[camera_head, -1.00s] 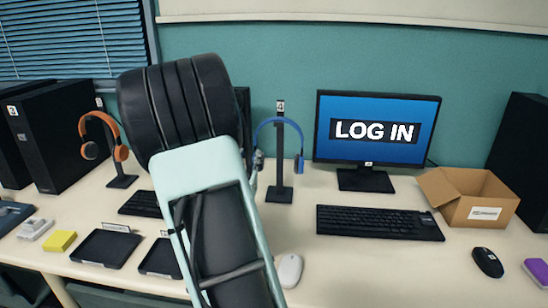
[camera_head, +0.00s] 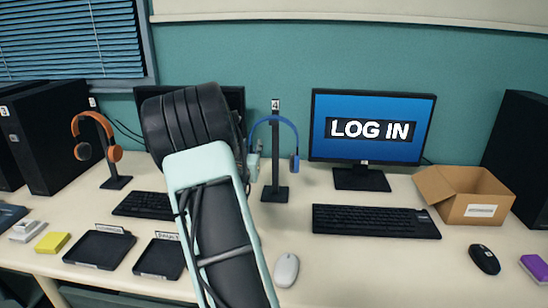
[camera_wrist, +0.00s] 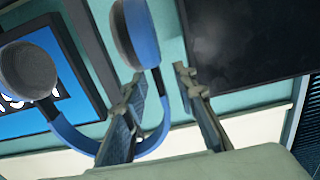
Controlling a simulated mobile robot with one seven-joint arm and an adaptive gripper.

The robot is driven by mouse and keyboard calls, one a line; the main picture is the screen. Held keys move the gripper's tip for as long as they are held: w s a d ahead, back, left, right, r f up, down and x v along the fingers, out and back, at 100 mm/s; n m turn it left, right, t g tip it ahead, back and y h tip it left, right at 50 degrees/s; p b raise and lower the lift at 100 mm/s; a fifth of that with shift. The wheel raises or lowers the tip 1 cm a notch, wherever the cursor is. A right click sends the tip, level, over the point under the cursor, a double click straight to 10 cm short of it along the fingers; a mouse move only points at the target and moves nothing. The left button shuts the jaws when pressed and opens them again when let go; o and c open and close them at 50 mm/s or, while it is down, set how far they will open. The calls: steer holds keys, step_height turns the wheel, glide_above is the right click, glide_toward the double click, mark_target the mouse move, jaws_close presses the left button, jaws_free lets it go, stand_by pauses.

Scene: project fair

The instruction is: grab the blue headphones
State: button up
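The blue headphones (camera_head: 295,164) hang on a black stand (camera_head: 276,170) marked 4, left of the LOG IN monitor. In the wrist view they look upside down, with grey-padded ear cups above and the blue band (camera_wrist: 72,138) curving below. My gripper (camera_wrist: 158,80) is open. One side of the band passes between its two fingers, just below the nearer ear cup (camera_wrist: 136,32); I cannot tell whether either finger touches it. In the head view my gripper (camera_head: 256,152) is at the headphones' left side, partly covering that ear cup.
Orange headphones (camera_head: 84,150) hang on another stand at left. A monitor (camera_head: 236,98) is partly behind my arm. A keyboard (camera_head: 372,220), white mouse (camera_head: 286,269), black trays (camera_head: 100,250) and an open cardboard box (camera_head: 485,208) are on the desk (camera_head: 350,270).

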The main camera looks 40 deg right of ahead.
steer(key=shift+w+d, duration=0.1)
steer(key=shift+w, duration=0.05)
jaws_close()
stand_by(0.4)
